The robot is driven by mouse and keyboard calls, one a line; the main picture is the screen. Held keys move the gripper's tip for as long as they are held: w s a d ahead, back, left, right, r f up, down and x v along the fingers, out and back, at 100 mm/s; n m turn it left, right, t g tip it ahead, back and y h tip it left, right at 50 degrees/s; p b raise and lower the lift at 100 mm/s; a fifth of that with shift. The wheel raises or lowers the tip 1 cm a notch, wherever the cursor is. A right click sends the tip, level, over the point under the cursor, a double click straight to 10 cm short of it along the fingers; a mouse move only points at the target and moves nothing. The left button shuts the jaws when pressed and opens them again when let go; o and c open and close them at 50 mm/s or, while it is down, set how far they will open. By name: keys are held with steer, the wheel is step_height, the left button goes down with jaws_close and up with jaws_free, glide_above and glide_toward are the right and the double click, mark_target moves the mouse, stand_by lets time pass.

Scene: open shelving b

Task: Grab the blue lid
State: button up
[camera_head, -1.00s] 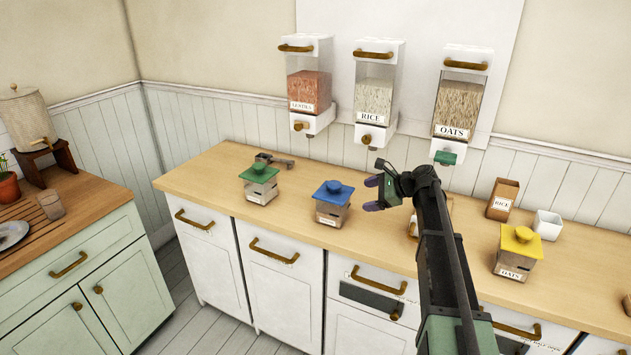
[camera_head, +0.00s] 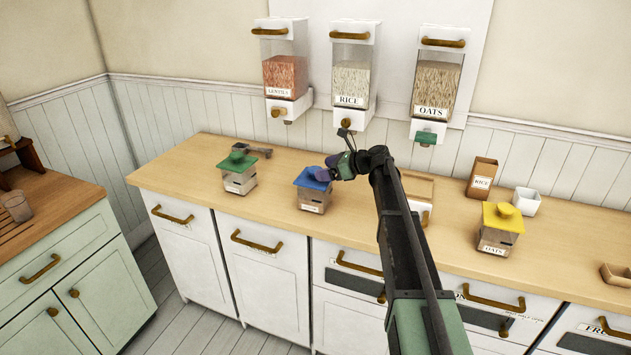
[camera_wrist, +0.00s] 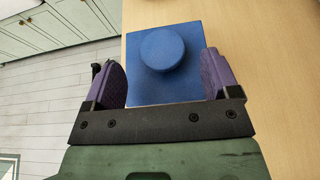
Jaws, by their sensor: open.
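A green-lidded box (camera_head: 237,170) stands to the left and a yellow-lidded box (camera_head: 500,228) to the right on the wooden counter (camera_head: 400,160). Dispensers (camera_head: 350,80) hang on the wall above.

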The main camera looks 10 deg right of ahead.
steer(key=b+x, duration=0.1)
steer(key=x, duration=0.3)
steer(key=shift+w+a, duration=0.15)
steer(key=shift+w, duration=0.1)
steer(key=c, duration=1)
steer(key=shift+c, duration=0.2)
